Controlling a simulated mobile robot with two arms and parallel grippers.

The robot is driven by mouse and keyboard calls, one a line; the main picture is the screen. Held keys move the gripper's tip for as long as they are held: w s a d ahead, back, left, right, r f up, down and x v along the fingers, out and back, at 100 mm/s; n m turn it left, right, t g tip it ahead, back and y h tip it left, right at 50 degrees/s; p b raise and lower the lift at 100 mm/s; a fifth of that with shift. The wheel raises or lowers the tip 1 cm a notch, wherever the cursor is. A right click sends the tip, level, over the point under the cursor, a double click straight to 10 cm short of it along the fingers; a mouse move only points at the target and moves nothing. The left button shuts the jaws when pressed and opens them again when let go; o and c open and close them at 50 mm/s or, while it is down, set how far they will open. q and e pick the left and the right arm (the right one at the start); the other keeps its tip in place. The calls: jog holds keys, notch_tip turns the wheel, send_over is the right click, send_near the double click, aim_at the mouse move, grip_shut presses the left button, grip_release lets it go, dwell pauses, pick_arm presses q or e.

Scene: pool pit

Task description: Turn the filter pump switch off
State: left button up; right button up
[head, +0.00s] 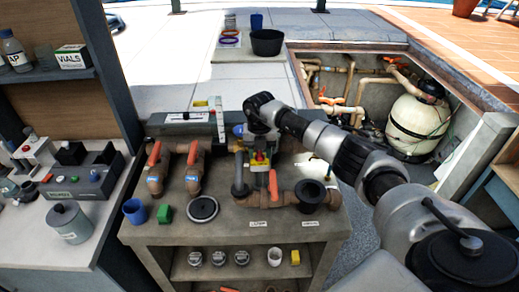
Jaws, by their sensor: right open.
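My right arm comes in from the right, and its wrist bends down over the middle of the workbench. My right gripper (258,139) points down there and is open, with its fingers small and partly hidden by the wrist. My left gripper is not in view.
The grey workbench (150,232) carries pipes with orange-handled valves (154,154), a blue cup (135,211), a green block (165,213) and a round black-rimmed disc (202,208). Behind right, a pit holds a cream filter tank (419,122) and pipes. A shelf unit stands left.

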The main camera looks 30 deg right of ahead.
grip_shut()
dwell(0.3)
